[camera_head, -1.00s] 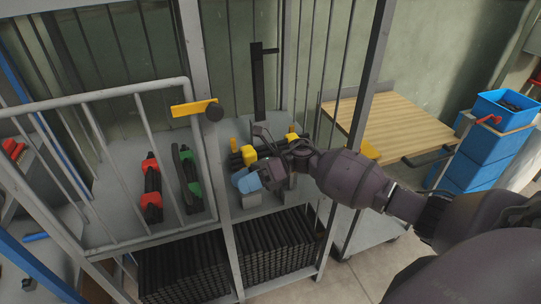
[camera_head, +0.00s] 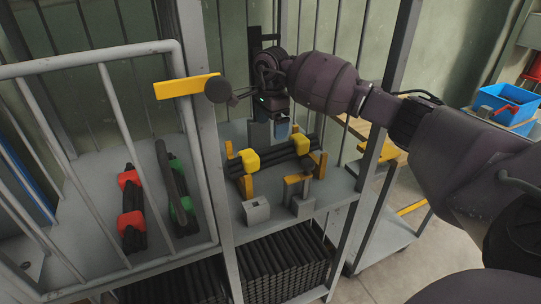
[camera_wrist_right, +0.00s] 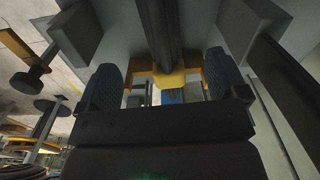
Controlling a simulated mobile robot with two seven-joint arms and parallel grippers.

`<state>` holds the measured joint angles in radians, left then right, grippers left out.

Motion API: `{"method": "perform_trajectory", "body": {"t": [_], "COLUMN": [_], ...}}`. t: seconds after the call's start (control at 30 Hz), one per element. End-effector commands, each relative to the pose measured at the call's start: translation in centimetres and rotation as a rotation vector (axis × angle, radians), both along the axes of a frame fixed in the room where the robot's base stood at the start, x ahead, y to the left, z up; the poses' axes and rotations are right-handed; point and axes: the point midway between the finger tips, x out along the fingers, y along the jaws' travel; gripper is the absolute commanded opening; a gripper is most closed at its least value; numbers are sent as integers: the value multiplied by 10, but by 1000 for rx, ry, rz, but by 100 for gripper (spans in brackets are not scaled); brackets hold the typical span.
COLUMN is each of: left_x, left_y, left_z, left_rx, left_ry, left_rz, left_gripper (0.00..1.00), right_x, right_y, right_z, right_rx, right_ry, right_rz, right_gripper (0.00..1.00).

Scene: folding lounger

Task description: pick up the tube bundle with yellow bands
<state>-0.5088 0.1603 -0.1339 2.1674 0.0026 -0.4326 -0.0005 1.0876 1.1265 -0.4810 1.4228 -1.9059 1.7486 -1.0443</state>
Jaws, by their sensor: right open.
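The tube bundle with yellow bands (camera_head: 275,157) lies across yellow supports on the grey shelf in the head view, dark with a yellow band near each end. My right gripper (camera_head: 281,128) is open and points down at the bundle's far side, over its middle; the exact gap is unclear. In the right wrist view, the fingers of my right gripper (camera_wrist_right: 161,82) stand wide apart, with the dark tubes and a yellow band (camera_wrist_right: 169,79) showing between them. Nothing is held. My left gripper is out of view.
Red-banded (camera_head: 131,210) and green-banded (camera_head: 178,190) bundles lie to the left, behind a grey rail gate (camera_head: 100,58). Grey posts frame the shelf. Small grey blocks (camera_head: 256,210) stand in front. Blue bins (camera_head: 508,100) are at the right.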

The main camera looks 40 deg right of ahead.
Motion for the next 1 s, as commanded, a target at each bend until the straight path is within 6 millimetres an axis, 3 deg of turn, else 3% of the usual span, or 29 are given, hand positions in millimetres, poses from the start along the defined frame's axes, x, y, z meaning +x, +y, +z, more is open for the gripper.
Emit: {"method": "perform_trajectory", "body": {"t": [0.3,0.57,0.83,1.0], "left_x": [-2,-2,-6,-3], "left_y": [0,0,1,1], "left_z": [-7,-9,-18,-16], "left_rx": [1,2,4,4], "left_ry": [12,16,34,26], "left_rz": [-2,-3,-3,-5], "left_gripper": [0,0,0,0], "right_x": [-1,-1,-1,0], "right_y": [1,-1,-4,-4], "right_z": [-46,-61,-98,-104], "right_rx": [4,4,6,4], "right_ry": [4,2,5,1], "right_rz": [0,0,0,1], "right_gripper": [92,92,92,92]}}
